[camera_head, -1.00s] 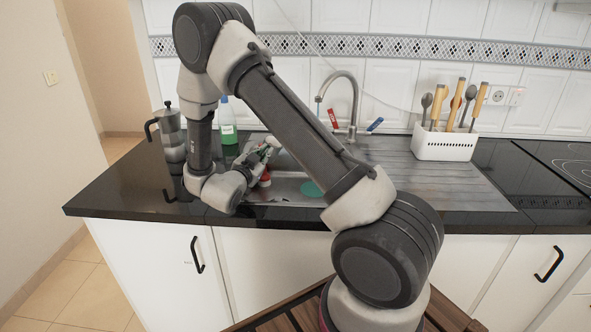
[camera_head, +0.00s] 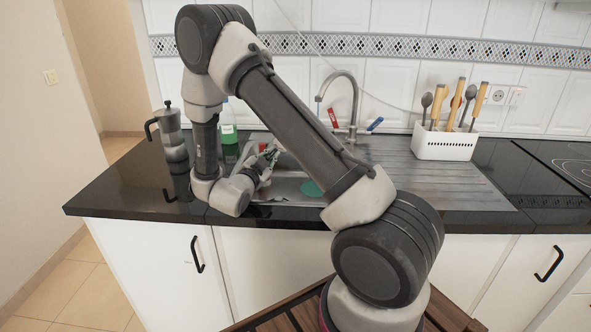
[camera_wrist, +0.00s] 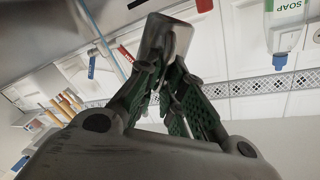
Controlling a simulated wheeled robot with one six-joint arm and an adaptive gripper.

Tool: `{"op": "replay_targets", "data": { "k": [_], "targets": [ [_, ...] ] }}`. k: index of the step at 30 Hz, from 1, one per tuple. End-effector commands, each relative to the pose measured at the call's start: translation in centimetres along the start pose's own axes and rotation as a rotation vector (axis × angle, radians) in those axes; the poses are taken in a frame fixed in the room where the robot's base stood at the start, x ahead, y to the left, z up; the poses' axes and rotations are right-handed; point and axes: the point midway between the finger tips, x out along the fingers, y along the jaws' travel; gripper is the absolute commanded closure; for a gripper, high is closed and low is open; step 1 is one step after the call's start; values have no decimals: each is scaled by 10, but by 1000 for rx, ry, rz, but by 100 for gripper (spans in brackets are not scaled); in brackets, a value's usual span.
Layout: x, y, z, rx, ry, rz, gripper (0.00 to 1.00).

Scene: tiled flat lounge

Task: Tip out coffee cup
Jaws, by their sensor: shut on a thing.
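My gripper (camera_head: 268,153) is over the left part of the sink in the head view, small and partly covered by my own wrist. In the wrist view its green-padded fingers (camera_wrist: 172,85) are closed around a greyish, shiny cup (camera_wrist: 168,35). The cup is at the top of that picture, beyond the fingers, and its inside is not clearly visible. The sink (camera_head: 283,187) lies below, partly hidden by my arm.
A moka pot (camera_head: 170,132) and a green soap bottle (camera_head: 229,134) stand left of the sink. The faucet (camera_head: 353,100) rises behind it. A teal round item (camera_head: 310,188) lies in the sink. A white utensil holder (camera_head: 445,144) stands right.

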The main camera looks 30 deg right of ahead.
Motion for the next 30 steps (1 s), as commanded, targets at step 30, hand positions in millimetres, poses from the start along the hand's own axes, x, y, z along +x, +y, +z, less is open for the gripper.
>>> {"op": "replay_targets", "data": {
  "k": [30],
  "targets": [
    [0, 1, -8, 142, 1, -9, 100]
  ]
}}
